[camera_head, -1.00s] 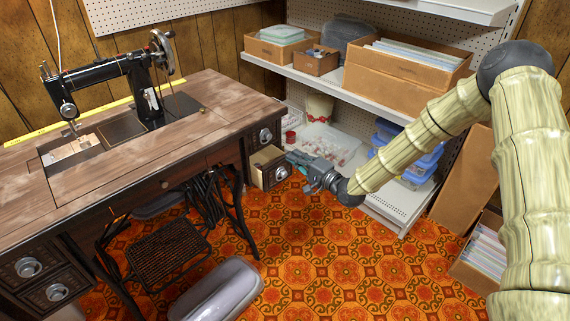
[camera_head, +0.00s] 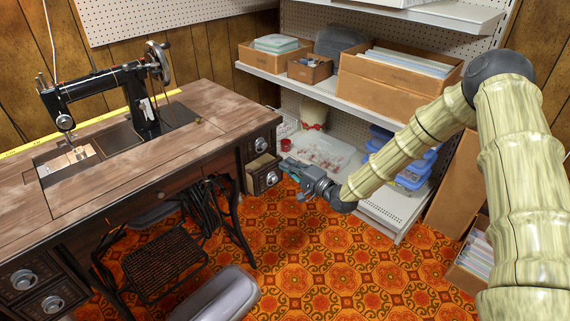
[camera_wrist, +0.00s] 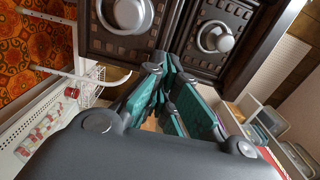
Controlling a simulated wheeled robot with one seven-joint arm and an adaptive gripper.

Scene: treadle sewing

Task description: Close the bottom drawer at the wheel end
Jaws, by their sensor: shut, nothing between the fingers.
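The dark wooden sewing table (camera_head: 130,150) carries a black sewing machine with its handwheel (camera_head: 158,62) at the far right end. Under that end, the bottom drawer (camera_head: 265,176) stands partly out, with a pale strip of its inside showing. The upper drawer (camera_head: 261,144) above it looks shut. My gripper (camera_head: 284,164) is shut and empty, at or very near the bottom drawer's front. In the wrist view, the bottom drawer's front (camera_wrist: 104,40) and the upper drawer's front (camera_wrist: 238,58) show round knobs. The fingertips (camera_wrist: 167,62) overlap the bottom drawer's edge; contact is unclear.
A white shelf unit (camera_head: 395,210) with bins stands right of the drawers. A clear tray (camera_head: 318,152) lies on its low shelf. The treadle (camera_head: 165,262) and a grey rounded object (camera_head: 222,296) are in front. Patterned floor (camera_head: 320,250) is open between.

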